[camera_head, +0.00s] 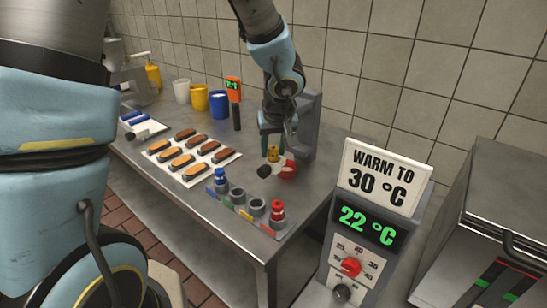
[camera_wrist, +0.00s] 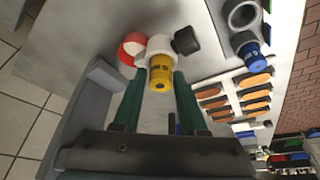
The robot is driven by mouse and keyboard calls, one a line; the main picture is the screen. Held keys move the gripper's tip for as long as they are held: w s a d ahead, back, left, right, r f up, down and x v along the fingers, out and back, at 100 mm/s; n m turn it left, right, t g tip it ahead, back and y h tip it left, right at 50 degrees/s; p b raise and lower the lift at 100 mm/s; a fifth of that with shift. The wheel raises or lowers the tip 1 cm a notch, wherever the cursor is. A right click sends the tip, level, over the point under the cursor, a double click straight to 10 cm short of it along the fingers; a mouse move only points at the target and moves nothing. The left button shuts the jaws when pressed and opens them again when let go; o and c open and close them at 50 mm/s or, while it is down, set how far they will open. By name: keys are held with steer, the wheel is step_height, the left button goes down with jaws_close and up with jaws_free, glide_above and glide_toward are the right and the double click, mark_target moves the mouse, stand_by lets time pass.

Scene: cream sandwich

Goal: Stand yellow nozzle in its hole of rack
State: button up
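The yellow nozzle (camera_head: 272,154) is upright by a white part on the table, at the lower end of my gripper (camera_head: 271,146). In the wrist view the yellow nozzle (camera_wrist: 165,72) lies between the green fingertips of my gripper (camera_wrist: 161,82), with little or no gap on either side. I cannot tell whether the fingers press on it. The rack (camera_head: 228,201) stands nearer the table's front edge. It has a blue nozzle (camera_head: 220,177) at one end, a red nozzle (camera_head: 277,210) at the other, and two empty grey rings between.
A red ring-shaped part (camera_head: 288,170) and a black part (camera_head: 264,171) lie beside the yellow nozzle. A tray of cream sandwiches (camera_head: 211,162) lies to the left. A grey upright block (camera_head: 307,125) stands close behind my gripper. A display reading 22 °C (camera_head: 367,226) stands right.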

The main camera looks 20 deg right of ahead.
jaws_close()
steer(key=shift+r, duration=0.15)
stand_by(0.4)
